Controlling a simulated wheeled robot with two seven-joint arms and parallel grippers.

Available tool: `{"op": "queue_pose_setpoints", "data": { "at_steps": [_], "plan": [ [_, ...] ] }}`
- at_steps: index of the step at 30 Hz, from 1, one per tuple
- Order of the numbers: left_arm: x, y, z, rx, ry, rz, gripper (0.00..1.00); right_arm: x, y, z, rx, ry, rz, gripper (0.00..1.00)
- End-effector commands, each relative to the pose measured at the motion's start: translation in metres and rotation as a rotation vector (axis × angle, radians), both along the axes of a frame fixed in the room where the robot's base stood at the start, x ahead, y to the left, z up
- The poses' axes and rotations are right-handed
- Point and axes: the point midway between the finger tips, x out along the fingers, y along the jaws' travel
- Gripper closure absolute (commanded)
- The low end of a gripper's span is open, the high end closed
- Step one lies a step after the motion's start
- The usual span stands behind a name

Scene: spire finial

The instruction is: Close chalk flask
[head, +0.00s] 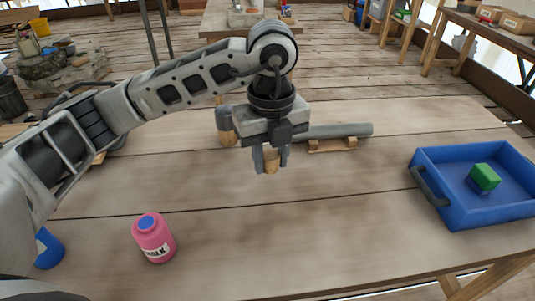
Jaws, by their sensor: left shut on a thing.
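A pink flask (153,243) stands upright on the table at the lower left, with a dark-lettered label that is partly readable. Its top shows a round blue area (147,222); I cannot tell if this is the open mouth's contents or a cover. My left gripper (271,164) is shut on a small tan, cork-like stopper (271,161). It holds the stopper above the middle of the table, to the right of and beyond the flask, apart from it. My right gripper is not in view.
A blue tray (439,213) with a green block (484,177) stands at the right. A grey rod (338,131) lies on a wooden rest behind my gripper. A blue object (48,250) is partly hidden by my left arm. The front middle of the table is clear.

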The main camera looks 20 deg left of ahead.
Motion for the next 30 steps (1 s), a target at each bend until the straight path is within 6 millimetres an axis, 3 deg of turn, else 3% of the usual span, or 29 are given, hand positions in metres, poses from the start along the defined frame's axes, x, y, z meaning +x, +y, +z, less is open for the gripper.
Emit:
{"op": "queue_pose_setpoints", "data": {
  "at_steps": [7,11,17,30],
  "plan": [
    [0.0003,0.0003,-0.0002,0.000,0.000,-0.028,0.90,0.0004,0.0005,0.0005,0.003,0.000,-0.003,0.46],
    [0.0002,0.0012,-0.0010,0.000,0.000,-0.191,0.90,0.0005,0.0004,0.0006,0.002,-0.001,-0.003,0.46],
    [0.0002,0.0037,-0.0030,0.000,0.000,-0.717,0.90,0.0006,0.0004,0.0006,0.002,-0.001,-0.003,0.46],
    [-0.0001,0.0098,-0.0078,0.000,0.000,-2.040,0.90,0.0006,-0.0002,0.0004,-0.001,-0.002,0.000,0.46]
  ]
}}
